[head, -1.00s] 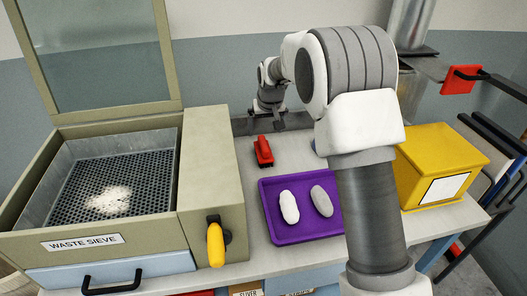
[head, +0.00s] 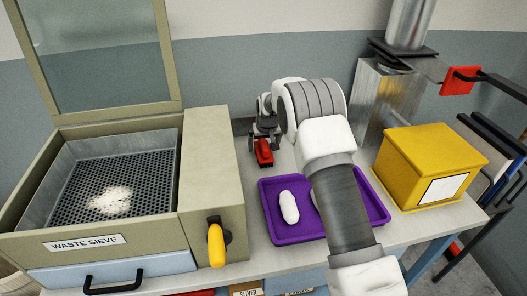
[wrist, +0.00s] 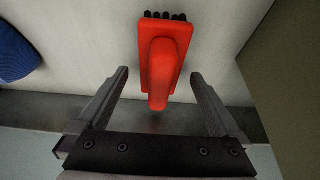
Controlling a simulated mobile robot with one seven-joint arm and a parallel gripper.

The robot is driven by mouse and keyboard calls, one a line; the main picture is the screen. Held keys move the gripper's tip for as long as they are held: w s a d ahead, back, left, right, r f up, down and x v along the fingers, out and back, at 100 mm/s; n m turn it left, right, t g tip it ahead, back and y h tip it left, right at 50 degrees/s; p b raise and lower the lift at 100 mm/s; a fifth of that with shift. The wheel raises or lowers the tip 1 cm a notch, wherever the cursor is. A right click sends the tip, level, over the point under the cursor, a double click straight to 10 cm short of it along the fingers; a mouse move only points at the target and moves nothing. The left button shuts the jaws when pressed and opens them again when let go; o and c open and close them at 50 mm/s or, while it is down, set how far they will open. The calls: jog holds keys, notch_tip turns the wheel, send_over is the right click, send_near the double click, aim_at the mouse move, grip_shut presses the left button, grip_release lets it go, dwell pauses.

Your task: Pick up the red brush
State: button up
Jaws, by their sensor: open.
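The red brush (head: 264,152) lies on the table between the waste sieve and the purple tray, near the back. In the wrist view the red brush (wrist: 163,65) shows its handle toward my gripper and dark bristles at its far end. My gripper (wrist: 158,80) is open, with one finger on each side of the handle's near end, and no contact shows. In the head view my gripper (head: 264,135) is at the back end of the brush, partly hidden by my own wrist.
The waste sieve (head: 208,165) stands close on the left. A purple tray (head: 290,236) with a white oval piece (head: 289,207) lies in front, partly behind my arm. A yellow box (head: 425,160) stands on the right. A blue object (wrist: 15,52) shows at the wrist view's left.

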jog(key=shift+w+f, duration=0.2)
jog(key=shift+f, duration=0.25)
jog(key=c, duration=1.6)
